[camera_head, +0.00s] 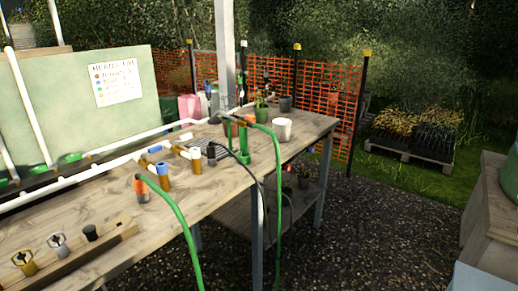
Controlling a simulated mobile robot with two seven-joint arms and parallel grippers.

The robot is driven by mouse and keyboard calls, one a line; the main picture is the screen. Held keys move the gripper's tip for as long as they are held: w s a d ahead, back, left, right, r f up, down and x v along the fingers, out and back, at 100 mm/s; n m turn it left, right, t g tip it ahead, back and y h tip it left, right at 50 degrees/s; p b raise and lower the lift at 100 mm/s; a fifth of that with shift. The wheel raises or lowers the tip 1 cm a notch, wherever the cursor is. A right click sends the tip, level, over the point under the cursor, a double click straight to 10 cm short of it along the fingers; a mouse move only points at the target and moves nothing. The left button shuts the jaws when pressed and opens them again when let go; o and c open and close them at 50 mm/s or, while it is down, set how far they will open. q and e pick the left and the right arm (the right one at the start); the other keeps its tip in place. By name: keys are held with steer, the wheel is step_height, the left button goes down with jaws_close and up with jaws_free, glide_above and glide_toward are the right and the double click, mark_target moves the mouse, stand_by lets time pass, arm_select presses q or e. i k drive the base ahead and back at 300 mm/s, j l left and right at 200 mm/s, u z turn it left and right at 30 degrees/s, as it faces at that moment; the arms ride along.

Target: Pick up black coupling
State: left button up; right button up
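A small black fitting (90,233) stands upright at the right part of a wooden block (121,230) on the near left of the wooden table. It may be the black coupling; it is too small to be sure. Beside it on the block are a silver fitting (58,246) and a brass one (24,263). Another dark piece (211,154) stands farther back among the blue, white and orange-brown fittings. Neither of my grippers is in view.
The table (220,194) also bears white pipes (97,173), a green hose (182,222), an orange-and-grey fitting (141,189) and a white pot (281,130). A green board (72,104) leans at the back. Gravel floor (360,235) is open to the right.

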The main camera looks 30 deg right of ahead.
mark_target(210, 148)
steer(key=z, duration=0.5)
steer(key=i+l+u, duration=0.2)
steer(key=i+l, duration=0.15)
steer(key=l, duration=0.25)
steer(key=i+l+u, duration=0.15)
steer(key=l, duration=0.15)
steer(key=i+l+u, duration=0.1)
steer(key=l, duration=0.25)
steer(key=i+l+u, duration=0.1)
steer(key=l, duration=0.25)
steer(key=i, duration=0.05)
